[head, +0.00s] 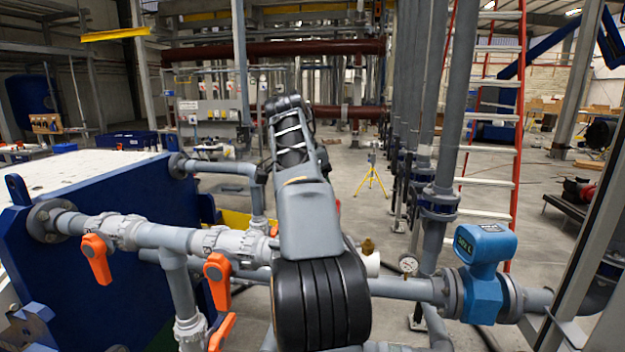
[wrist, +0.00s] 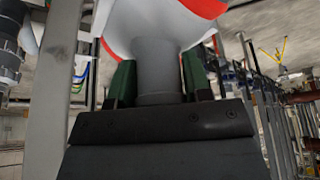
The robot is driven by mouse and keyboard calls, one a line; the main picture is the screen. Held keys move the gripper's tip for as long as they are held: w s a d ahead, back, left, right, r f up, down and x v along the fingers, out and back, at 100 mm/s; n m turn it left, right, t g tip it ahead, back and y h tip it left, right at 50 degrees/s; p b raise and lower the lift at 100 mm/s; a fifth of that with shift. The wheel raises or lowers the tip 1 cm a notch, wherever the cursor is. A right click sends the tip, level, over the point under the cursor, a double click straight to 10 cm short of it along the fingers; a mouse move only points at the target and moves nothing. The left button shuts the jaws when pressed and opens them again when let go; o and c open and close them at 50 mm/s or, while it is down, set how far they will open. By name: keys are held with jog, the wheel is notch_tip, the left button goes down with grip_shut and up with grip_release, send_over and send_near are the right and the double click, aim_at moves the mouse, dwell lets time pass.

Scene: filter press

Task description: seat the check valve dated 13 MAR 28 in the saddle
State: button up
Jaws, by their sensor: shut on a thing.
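In the wrist view my gripper (wrist: 158,82) is shut on the grey neck of a held part, with a dark green pad on each side of the neck. The held part (wrist: 150,40) is a rounded white and grey body with red bands, likely a check valve. No date can be read on it. In the head view my arm hides the gripper. A white pipe end (head: 372,263) with a brass fitting (head: 368,246) shows just right of my arm; I cannot tell whether it belongs to the saddle. The saddle cannot be made out.
Grey piping with orange-handled valves (head: 97,258) runs across the front left, beside a blue plate (head: 100,215). Vertical pipes and a red ladder (head: 490,150) rise behind. Open floor lies beyond.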

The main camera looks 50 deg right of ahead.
notch_tip(320, 180, down, 7)
jog(key=b, duration=0.2)
jog(key=shift+f+b, duration=0.2)
jog(key=shift+b, duration=0.15)
jog(key=shift+s+f+b, duration=0.1)
jog(key=shift+f+b, duration=1.15)
jog(key=shift+f, duration=0.35)
jog(key=o, duration=1.1)
jog(key=shift+f, duration=0.1)
jog(key=shift+c, duration=0.2)
jog(key=p+v, duration=0.3)
jog(key=v, duration=1.1)
jog(key=shift+f, duration=0.1)
